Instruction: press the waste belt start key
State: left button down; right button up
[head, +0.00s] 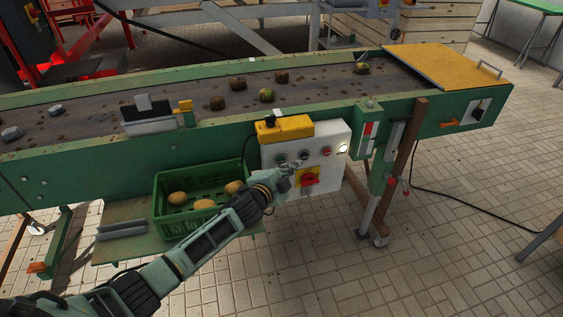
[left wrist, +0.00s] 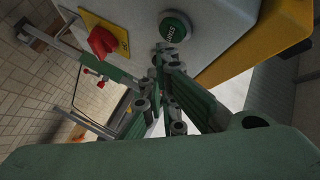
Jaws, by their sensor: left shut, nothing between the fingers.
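A pale control box (head: 332,139) with a row of round keys hangs on the front of the green conveyor. In the left wrist view a green round key marked START (left wrist: 175,26) sits on the box face (left wrist: 217,32). My left gripper (head: 291,178) is shut and empty in front of the box, below the left keys. In the left wrist view its fingertips (left wrist: 166,58) are just below the green key; I cannot tell whether they touch it. My right gripper is not in view.
A red rotary switch (head: 309,179) on a yellow plate is close to the gripper's right. A green crate (head: 200,179) with several potatoes stands left, beside my arm. Several dark lumps lie on the belt (head: 325,88). A yellow cover (head: 440,62) is at the right end.

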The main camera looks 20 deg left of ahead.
pick_arm(q)
jog(key=shift+w+a, duration=0.1)
jog(key=shift+w+a, duration=0.15)
jog(key=shift+w, duration=0.1)
